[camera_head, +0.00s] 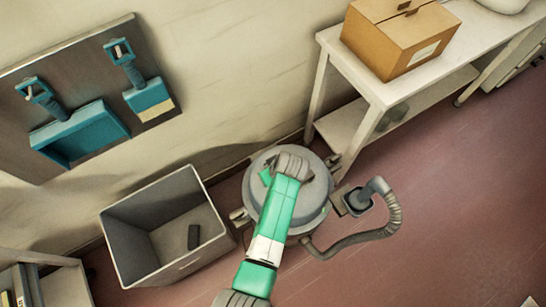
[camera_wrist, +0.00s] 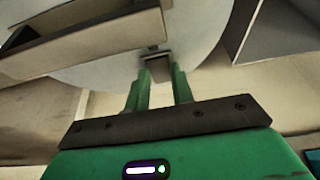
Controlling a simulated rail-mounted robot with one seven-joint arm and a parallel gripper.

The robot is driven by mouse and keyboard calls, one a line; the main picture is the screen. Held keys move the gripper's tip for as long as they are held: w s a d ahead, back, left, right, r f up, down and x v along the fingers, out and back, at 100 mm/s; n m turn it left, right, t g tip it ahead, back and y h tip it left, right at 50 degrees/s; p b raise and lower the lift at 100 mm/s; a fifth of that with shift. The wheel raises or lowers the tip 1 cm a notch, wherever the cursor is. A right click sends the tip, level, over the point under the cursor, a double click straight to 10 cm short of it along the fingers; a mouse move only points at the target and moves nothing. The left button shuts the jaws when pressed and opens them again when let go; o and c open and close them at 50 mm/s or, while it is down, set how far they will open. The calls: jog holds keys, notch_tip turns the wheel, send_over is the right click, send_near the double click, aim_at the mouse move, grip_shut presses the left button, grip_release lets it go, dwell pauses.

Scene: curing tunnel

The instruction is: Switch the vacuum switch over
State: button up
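The vacuum is a round grey canister (camera_head: 318,216) on the floor in the middle of the head view. Its pale round top (camera_wrist: 205,50) fills the upper part of the wrist view. A small brownish block, seemingly the switch (camera_wrist: 157,70), sits on that top by the fingertips. My gripper (camera_wrist: 160,72) is over the vacuum, its two green fingers apart on either side of this block. I cannot tell whether they touch or grip it. In the head view my green arm hides the switch and most of the gripper.
A grey open bin (camera_head: 150,215) with a dark block (camera_head: 194,237) inside stands left of the vacuum. A hose (camera_head: 385,230) curls on the right. A white table (camera_head: 375,92) with a cardboard box (camera_head: 400,45) is behind. The floor at lower right is mostly clear.

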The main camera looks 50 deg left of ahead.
jog(key=shift+a+r+h+p, duration=0.25)
jog(key=shift+r+h+p, duration=0.05)
jog(key=shift+h+p, duration=0.4)
jog(key=shift+w+a+f+g+h, duration=0.1)
jog(key=shift+g+h, duration=0.05)
jog(key=shift+h, duration=0.25)
jog(key=shift+a+f+g+h, duration=0.1)
jog(key=shift+g+h, duration=0.05)
jog(key=shift+h, duration=0.25)
jog(key=shift+d, duration=0.1)
jog(key=o, duration=1)
jog(key=shift+r, duration=0.1)
jog(key=r+p, duration=0.1)
jog(key=r, duration=0.1)
jog(key=r+p, duration=0.1)
jog(key=r, duration=0.2)
jog(key=d+r+p, duration=0.1)
jog(key=r, duration=0.1)
jog(key=shift+r+p, duration=0.3)
jog(key=shift+p, duration=0.05)
